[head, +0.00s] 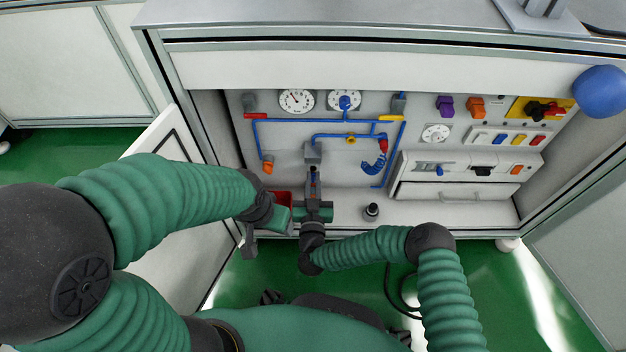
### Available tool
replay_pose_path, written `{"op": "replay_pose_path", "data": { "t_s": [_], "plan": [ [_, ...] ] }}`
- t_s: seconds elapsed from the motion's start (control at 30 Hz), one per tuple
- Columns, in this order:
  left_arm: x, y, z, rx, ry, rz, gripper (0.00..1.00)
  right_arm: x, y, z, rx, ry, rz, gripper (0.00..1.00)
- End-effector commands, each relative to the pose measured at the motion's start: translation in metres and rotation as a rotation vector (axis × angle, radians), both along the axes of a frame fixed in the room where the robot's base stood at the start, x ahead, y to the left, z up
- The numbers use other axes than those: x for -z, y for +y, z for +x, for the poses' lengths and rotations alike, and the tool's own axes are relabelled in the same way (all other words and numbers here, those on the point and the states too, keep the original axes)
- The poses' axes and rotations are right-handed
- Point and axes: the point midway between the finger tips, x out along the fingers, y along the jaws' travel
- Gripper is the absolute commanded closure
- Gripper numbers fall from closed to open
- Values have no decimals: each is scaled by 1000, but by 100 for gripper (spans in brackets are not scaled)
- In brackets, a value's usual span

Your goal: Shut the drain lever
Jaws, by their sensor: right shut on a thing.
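My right gripper (313,184) points up at the back panel, below a small grey box (313,152) on the blue pipework. It is shut on a small dark and blue part (313,170), mostly hidden by the fingers; I cannot tell whether this is the drain lever. A red lever (255,115) lies level at the pipework's upper left. A yellow lever (390,118) lies level at its upper right. My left gripper (268,212) is at the cabinet's front left, by a red container (284,198); its jaws do not show clearly.
Two dials (297,101) sit above the pipes. A small black cylinder (371,211) stands on the cabinet floor. Switches and a drawer (458,190) fill the right side. An open door (175,135) flanks the left.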

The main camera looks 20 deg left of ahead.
Motion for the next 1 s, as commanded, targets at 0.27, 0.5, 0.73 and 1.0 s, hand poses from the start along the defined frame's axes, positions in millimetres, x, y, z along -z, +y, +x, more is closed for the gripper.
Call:
{"op": "replay_pose_path", "data": {
  "t_s": [0.27, 0.5, 0.73, 1.0],
  "plan": [
    [-10, 0, 0, 0, 0, 0, 33, -2, -4, 1, 0, 34, 117, 100],
    [-20, 0, 0, 0, 0, 0, 33, 0, -12, 3, 1, 91, 311, 100],
    [-26, 0, 0, 0, 0, 0, 33, 6, -20, 5, 2, 151, 521, 100],
    [-27, 0, 0, 0, 0, 0, 33, 14, -28, 8, 4, 223, 768, 100]
  ]
}}
